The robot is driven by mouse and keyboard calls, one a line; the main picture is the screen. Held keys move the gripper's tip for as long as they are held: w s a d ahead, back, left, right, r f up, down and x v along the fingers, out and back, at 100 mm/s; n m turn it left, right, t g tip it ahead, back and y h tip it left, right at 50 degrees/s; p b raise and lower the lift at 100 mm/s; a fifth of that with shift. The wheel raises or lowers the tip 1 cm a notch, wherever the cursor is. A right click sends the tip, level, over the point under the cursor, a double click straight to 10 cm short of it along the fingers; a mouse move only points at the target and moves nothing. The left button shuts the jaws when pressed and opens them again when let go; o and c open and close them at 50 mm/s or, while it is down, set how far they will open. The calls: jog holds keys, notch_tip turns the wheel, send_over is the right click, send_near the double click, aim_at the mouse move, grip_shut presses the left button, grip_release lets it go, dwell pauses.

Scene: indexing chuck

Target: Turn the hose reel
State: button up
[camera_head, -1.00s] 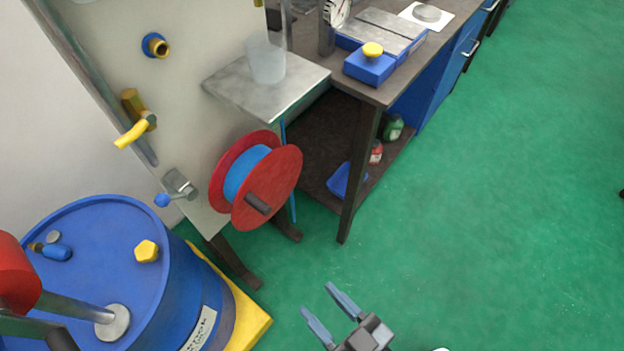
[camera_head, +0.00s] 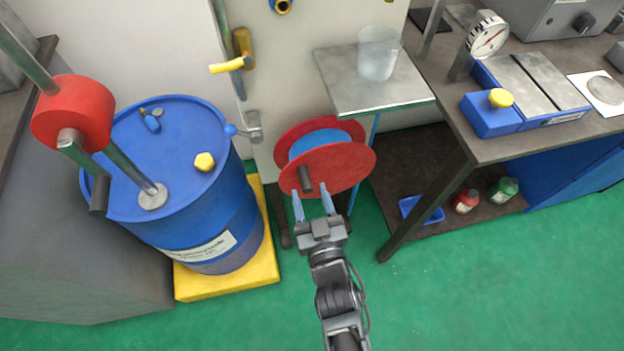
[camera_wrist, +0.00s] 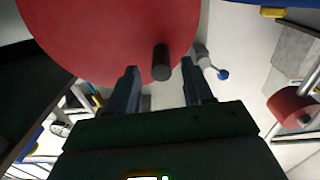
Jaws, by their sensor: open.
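The hose reel (camera_head: 340,168) has two red discs with blue hose wound between them, and is mounted on the pale panel. A dark crank handle (camera_head: 305,180) sticks out of its front disc. My gripper (camera_head: 313,205) is open and empty, with its fingertips in front of the reel's lower edge, close to the handle. In the wrist view the red disc (camera_wrist: 95,30) fills the upper left, and the handle (camera_wrist: 161,62) shows ahead of the gap between my two fingers (camera_wrist: 160,88). I see no contact between fingers and handle.
A blue drum (camera_head: 225,215) on a yellow pallet (camera_head: 230,287) stands left of the reel. A metal shelf (camera_head: 345,92) with a clear beaker (camera_head: 378,55) is above it. A workbench leg (camera_head: 425,210) stands to the right. Green floor in front is clear.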

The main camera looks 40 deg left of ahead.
aim_at(327, 171)
jog(key=shift+b+x, duration=0.3)
jog(key=shift+x, duration=2)
jog(key=shift+s, duration=0.1)
grip_shut()
